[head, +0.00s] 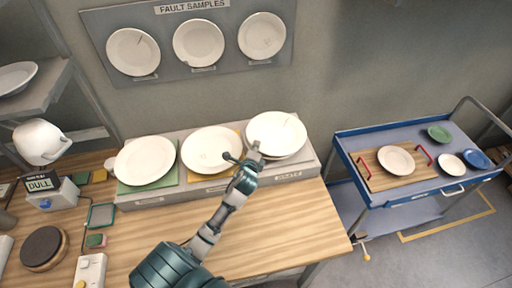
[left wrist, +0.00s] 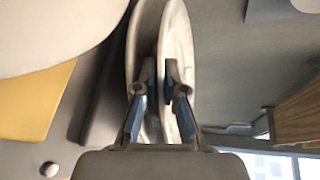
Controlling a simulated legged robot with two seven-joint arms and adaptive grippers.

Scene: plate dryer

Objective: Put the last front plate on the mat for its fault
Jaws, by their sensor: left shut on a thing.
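My left gripper (head: 253,158) is shut on the rim of a white plate (head: 277,131) at the right end of the grey tray (head: 312,166). In the left wrist view the fingers (left wrist: 160,88) pinch near the edge of this plate (left wrist: 178,35). Another white plate (left wrist: 143,40) lies close against it; in the head view its rim shows just below the held one. A white plate (head: 145,161) lies on the green mat (head: 130,188), and another plate (head: 210,151) lies on the yellow mat (head: 222,174). The right mat is hidden. My right gripper is out of view.
A FAULT SAMPLES board (head: 190,45) with three marked plates hangs on the wall. The display reading DULL (head: 40,184) stands at left near a white kettle-like object (head: 41,142). A blue cart (head: 345,145) with several dishes stands right.

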